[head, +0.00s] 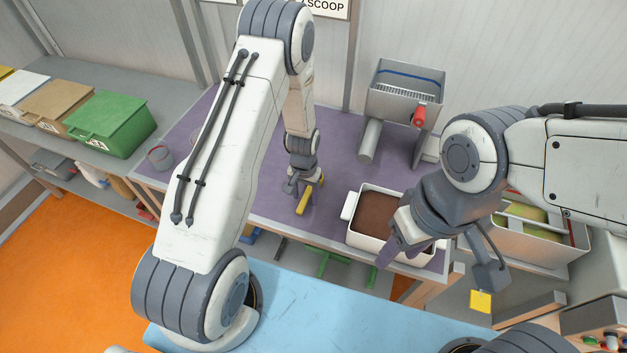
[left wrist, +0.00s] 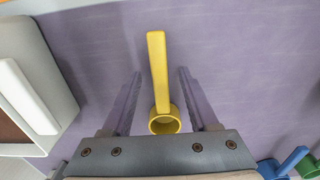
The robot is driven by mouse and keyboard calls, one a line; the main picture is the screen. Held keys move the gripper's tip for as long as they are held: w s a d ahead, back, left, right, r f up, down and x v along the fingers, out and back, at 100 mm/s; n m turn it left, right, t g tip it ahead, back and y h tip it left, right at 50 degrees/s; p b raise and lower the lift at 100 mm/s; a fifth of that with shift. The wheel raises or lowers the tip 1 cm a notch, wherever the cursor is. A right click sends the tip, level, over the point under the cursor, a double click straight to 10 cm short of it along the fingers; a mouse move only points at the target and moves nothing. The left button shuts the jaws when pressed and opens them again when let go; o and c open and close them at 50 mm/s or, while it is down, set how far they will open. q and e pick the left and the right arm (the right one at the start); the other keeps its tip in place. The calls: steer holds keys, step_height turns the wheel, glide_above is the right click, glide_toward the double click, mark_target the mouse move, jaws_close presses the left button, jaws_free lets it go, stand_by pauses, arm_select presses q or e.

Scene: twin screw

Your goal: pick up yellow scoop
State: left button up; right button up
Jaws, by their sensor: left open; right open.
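The yellow scoop (head: 303,201) lies on the purple table top, just below my left gripper (head: 302,190) in the head view. In the left wrist view the scoop (left wrist: 157,75) has its straight handle pointing up the picture and its round cup low in the picture. My left gripper (left wrist: 160,72) is open, with one finger on each side of the scoop and gaps between. I cannot tell how far the fingers are above the table. My right gripper (head: 405,252) is open over the front of the white tub and appears empty.
A white tub (head: 350,207) of brown material stands right of the scoop. A grey metal machine (head: 404,92) with a red handle stands behind it. Blue and green scoops (left wrist: 284,164) show in the left wrist view's lower right corner. A green bin (head: 110,122) stands at the left.

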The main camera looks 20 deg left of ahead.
mark_target(305, 197)
arm_select(q)
steer(key=shift+c, duration=0.3)
jaws_close()
steer(key=shift+r, duration=0.1)
step_height(305, 197, up, 10)
steer(key=b, duration=0.2)
